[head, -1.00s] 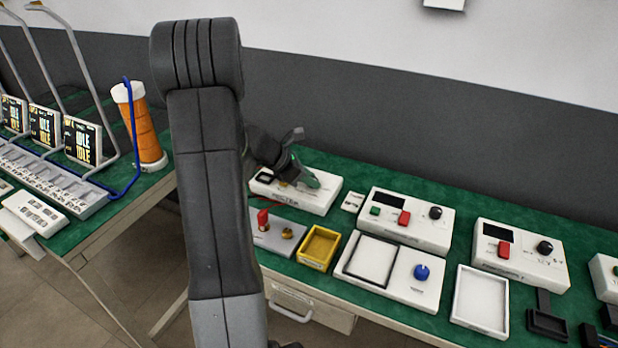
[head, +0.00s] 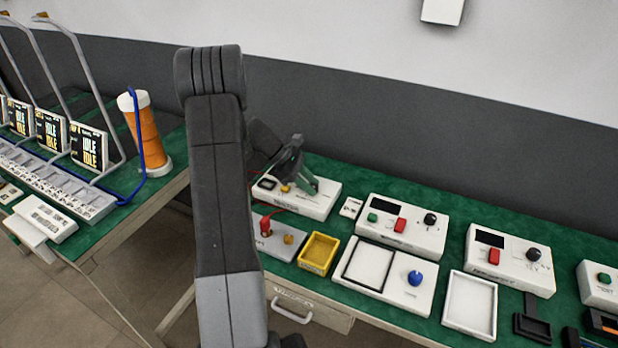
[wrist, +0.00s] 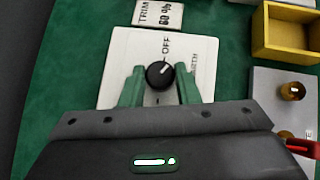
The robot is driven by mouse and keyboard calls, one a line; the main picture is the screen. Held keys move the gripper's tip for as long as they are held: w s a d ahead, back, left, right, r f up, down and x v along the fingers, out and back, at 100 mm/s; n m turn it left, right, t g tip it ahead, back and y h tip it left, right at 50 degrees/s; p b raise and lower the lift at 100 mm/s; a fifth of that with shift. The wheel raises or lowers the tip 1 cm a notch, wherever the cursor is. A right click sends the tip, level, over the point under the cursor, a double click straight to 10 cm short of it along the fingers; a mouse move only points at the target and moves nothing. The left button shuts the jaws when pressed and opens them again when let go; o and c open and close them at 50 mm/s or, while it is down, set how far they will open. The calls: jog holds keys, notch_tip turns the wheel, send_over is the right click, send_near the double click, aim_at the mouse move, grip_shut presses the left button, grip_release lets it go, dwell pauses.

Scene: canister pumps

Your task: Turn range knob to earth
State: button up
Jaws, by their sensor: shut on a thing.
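The range knob (wrist: 158,77) is a black round knob on a white box (wrist: 117,60) in the wrist view. Its white mark points up and a little right, between the OFF label (wrist: 166,46) and a partly hidden label ending in "RTH" (wrist: 194,62). My gripper (wrist: 160,90) has its green fingers on either side of the knob, shut on it. In the head view my gripper (head: 303,175) is over the white box (head: 312,205) at the back of the bench; the knob is hidden there by my fingers.
A yellow tray (head: 303,261) and a grey box with a red plug (head: 265,228) lie in front of the white box. A small card reading TRIM 60 % (wrist: 144,14) lies beside it. Other white instruments (head: 400,232) stand to the right.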

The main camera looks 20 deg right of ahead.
jog(key=m+g+y, duration=0.1)
jog(key=m+y+p, duration=0.1)
jog(key=m, duration=0.1)
jog(key=m+g+y+p, duration=0.1)
jog(key=m, duration=0.1)
jog(key=shift+w+d+g, duration=0.2)
jog(key=shift+d+g, duration=0.05)
jog(key=shift+g, duration=0.05)
jog(key=shift+m, duration=0.3)
jog(key=o, duration=1)
jog(key=shift+c, duration=0.2)
jog(key=v, duration=1.4)
jog(key=shift+d+b, duration=0.15)
jog(key=shift+b, duration=0.25)
jog(key=shift+s+f, duration=0.1)
jog(key=x, duration=1.3)
jog(key=shift+s+f+p, duration=0.25)
jog(key=shift+p, duration=0.15)
